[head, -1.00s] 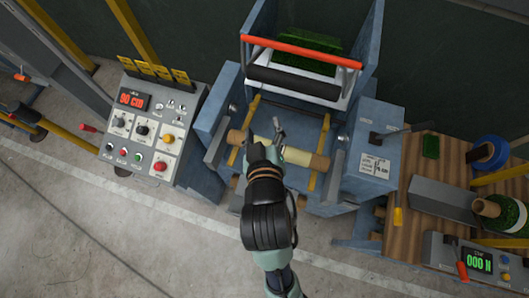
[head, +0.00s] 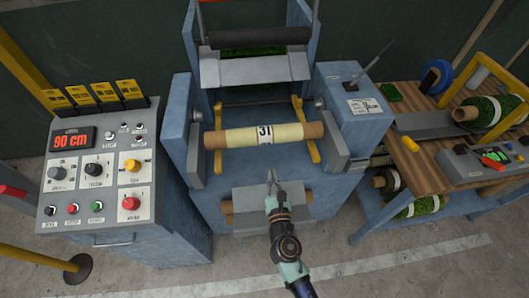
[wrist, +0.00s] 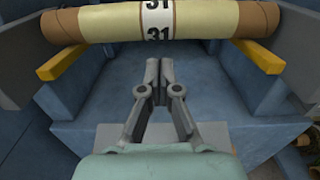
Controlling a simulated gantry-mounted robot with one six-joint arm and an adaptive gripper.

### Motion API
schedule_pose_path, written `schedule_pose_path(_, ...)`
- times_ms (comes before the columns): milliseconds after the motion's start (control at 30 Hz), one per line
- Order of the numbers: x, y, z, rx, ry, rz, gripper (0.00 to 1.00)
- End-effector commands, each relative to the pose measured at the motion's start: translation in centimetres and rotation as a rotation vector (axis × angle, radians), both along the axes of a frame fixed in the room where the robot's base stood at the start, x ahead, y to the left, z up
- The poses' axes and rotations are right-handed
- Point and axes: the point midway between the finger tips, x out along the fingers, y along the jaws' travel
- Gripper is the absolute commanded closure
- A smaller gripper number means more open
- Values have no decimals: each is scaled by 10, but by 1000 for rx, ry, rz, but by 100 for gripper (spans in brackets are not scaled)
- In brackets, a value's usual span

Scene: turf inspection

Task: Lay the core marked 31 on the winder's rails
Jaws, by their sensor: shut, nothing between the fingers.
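The core marked 31 (head: 285,133) is a brown tube with a pale yellow wrap and a white label band.
A control panel (head: 95,170) reading 90 cm stands at left. A lever (head: 370,65) rises at the winder's right.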

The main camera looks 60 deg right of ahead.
Motion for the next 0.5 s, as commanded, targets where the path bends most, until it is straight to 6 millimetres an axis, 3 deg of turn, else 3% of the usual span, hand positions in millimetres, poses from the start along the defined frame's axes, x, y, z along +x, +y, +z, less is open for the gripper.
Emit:
schedule_pose_path(300, 38, -60, -1, 0, -4, -2, 100)
schedule_pose_path(500, 55, -85, -1, 1, -4, -1, 100)
